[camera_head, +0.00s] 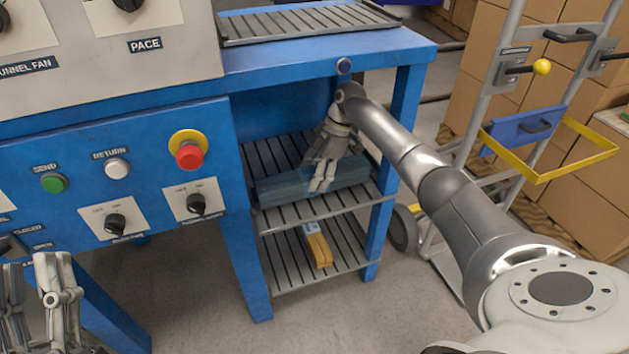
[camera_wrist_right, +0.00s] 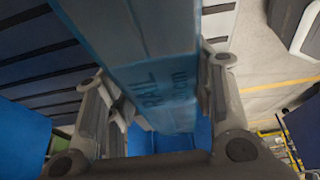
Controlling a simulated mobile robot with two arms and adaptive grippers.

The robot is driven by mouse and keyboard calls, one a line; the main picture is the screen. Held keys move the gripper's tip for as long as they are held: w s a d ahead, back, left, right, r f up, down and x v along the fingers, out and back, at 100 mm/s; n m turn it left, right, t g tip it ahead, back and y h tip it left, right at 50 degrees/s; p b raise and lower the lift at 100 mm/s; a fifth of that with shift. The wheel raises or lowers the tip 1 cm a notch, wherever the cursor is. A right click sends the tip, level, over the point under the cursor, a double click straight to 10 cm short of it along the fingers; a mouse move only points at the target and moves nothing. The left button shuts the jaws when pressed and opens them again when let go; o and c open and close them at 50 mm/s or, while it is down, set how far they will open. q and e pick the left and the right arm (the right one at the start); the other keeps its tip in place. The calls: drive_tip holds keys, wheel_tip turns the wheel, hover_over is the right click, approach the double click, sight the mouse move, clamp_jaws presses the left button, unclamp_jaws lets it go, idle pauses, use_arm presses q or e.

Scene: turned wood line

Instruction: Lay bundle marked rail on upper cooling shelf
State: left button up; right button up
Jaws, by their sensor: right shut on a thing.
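The bundle marked RAIL, wrapped in translucent blue (camera_head: 345,175), lies along the upper slatted cooling shelf (camera_head: 300,214) in the head view. My right gripper (camera_head: 322,182) is at the bundle's middle, reaching in from the right. In the right wrist view the bundle (camera_wrist_right: 155,60) fills the space between the two fingers (camera_wrist_right: 160,110), which are shut on it, and its RAIL lettering shows. Whether the bundle rests fully on the slats is hard to tell.
A wooden piece with a label (camera_head: 317,245) lies on the lower shelf (camera_head: 345,245). Blue frame posts (camera_head: 246,250) flank the shelves. A control panel with a red stop button (camera_head: 189,155) stands left. A hand truck (camera_head: 480,150) and cardboard boxes (camera_head: 475,90) stand right.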

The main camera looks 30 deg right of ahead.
drive_tip(key=shift+f, duration=0.55)
use_arm(q)
drive_tip(key=shift+s+a+r+t+h, duration=0.15)
drive_tip(key=shift+s+r+t+h, duration=0.25)
drive_tip(key=shift+s+r+t, duration=0.55)
drive_tip(key=shift+r, duration=0.1)
use_arm(e)
drive_tip(key=o, duration=1.5)
drive_tip(key=shift+f, duration=0.1)
drive_tip(key=shift+o, duration=0.2)
